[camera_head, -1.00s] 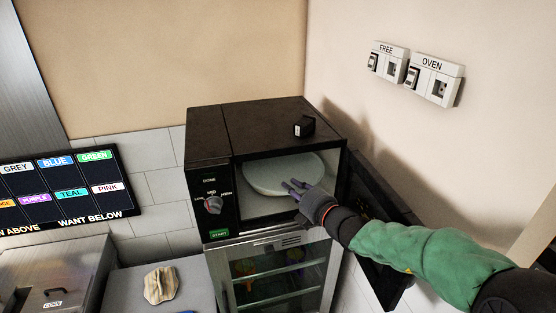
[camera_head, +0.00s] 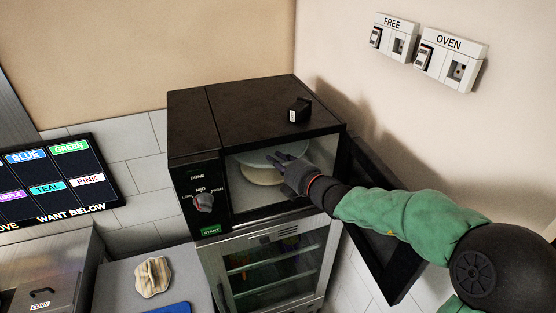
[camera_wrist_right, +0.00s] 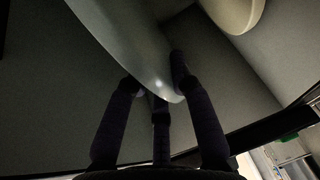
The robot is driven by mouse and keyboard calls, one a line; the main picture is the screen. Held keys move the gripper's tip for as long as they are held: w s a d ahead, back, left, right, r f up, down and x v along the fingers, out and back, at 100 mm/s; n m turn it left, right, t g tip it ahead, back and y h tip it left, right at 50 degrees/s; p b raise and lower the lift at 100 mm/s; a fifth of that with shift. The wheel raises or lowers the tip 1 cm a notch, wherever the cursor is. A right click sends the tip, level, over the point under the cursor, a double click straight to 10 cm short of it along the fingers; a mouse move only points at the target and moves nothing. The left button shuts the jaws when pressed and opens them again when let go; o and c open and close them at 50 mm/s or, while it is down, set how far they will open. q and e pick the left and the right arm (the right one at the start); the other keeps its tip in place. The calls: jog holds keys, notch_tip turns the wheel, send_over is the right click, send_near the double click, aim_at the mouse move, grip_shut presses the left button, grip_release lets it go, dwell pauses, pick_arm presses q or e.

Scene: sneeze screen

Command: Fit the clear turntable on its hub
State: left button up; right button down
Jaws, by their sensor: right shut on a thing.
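The clear turntable (camera_head: 258,157) is a pale, see-through disc inside the open black microwave (camera_head: 255,115). My right gripper (camera_head: 287,164) reaches in through the doorway and is shut on the turntable's near right rim. In the right wrist view, the dark fingers (camera_wrist_right: 158,88) close around the rim of the turntable (camera_wrist_right: 120,40), which looks tilted there. A cream round piece (camera_head: 262,177), perhaps the hub, shows below the disc; a pale round piece (camera_wrist_right: 236,12) is apart from the disc in the wrist view. I cannot tell whether turntable and hub touch. My left gripper is out of view.
The microwave door (camera_head: 382,225) stands open on the right, beside my right arm. A small black block (camera_head: 299,110) sits on top of the microwave. A glass-fronted cabinet (camera_head: 275,265) is below. A crumpled cloth (camera_head: 153,277) lies on the left counter.

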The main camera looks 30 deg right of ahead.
jog(key=shift+s+f+b, duration=0.1)
jog(key=shift+f+b, duration=0.3)
jog(key=shift+b, duration=0.2)
jog(key=shift+f+b, duration=1.45)
jog(key=shift+f, duration=0.4)
jog(key=shift+f, duration=0.5)
dwell(0.6)
dwell(1.5)
jog(key=shift+f, duration=0.3)
dwell(0.6)
dwell(1.6)
